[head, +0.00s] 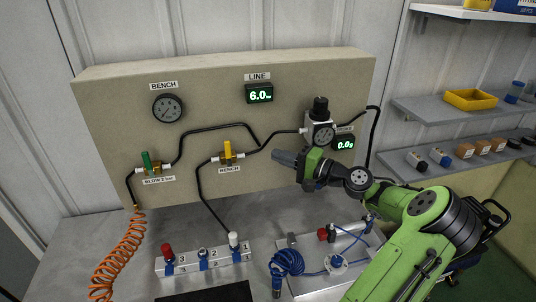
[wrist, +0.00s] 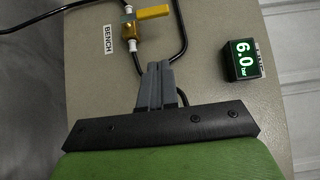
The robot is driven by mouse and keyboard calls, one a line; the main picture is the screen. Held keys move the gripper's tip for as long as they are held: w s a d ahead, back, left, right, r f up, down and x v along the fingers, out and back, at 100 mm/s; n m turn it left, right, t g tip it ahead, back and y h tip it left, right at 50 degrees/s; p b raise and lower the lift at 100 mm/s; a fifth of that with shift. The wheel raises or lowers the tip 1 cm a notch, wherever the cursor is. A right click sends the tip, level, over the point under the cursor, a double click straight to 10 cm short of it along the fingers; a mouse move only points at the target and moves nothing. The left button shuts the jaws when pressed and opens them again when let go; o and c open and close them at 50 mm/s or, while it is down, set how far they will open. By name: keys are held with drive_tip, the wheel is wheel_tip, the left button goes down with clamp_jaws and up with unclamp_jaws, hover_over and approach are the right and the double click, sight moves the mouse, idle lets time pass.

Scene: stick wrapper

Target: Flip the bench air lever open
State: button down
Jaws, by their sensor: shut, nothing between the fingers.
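The bench air lever (head: 228,148) is a yellow handle on a brass valve above a label BENCH. It points up, across the near-level pipe. In the wrist view the yellow lever (wrist: 153,12) is at the top edge, with its brass valve (wrist: 128,28) beside it. My gripper (head: 276,156) is shut and empty, to the right of the lever and apart from it. In the wrist view its grey fingertips (wrist: 157,68) are together, below the lever in the picture.
A green lever (head: 146,159) sits left on the same panel (head: 205,90). A regulator (head: 320,128) with a gauge is just right of my gripper. The line display (head: 259,93) reads 6.0. A numbered manifold (head: 203,260) and blue coiled hose (head: 286,263) are on the bench below.

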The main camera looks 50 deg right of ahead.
approach(228, 149)
drive_tip(key=w+d, duration=0.4)
drive_tip(key=shift+w+a+f, duration=0.1)
drive_tip(key=shift+w+a, duration=0.55)
drive_tip(key=shift+a, duration=0.2)
drive_tip(key=shift+w+a, duration=0.6)
drive_tip(key=shift+a, duration=0.25)
